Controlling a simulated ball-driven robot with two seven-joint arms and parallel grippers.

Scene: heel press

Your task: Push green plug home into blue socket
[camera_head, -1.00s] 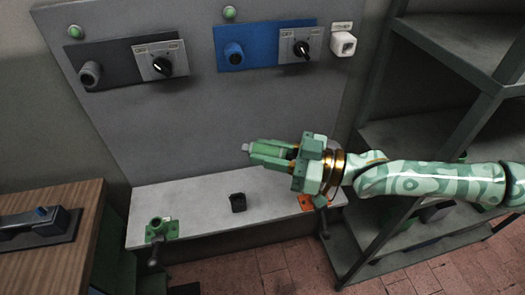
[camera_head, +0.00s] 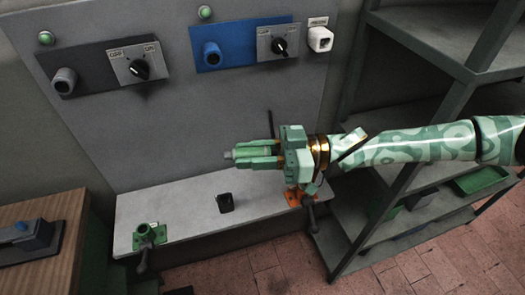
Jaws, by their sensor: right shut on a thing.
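The blue socket (camera_head: 212,53) is a round blue collar with a dark opening, on a blue plate (camera_head: 240,57) on the upright grey panel. My right gripper (camera_head: 262,152) reaches in from the right, below and a little right of the socket. It is shut on the green plug (camera_head: 246,153), whose grey tip (camera_head: 229,154) points left in the picture. The plug is in the air, well apart from the socket. The fingers are also green and hide part of the plug. My left gripper is not in view.
A dark socket (camera_head: 64,81) and two knob switches (camera_head: 140,68) (camera_head: 279,45) share the panel. The grey ledge (camera_head: 185,205) below bears a black holder (camera_head: 225,203), a green fixture (camera_head: 149,236) and an orange one (camera_head: 294,199). A metal shelf (camera_head: 455,60) stands right, a wooden bench (camera_head: 62,212) left.

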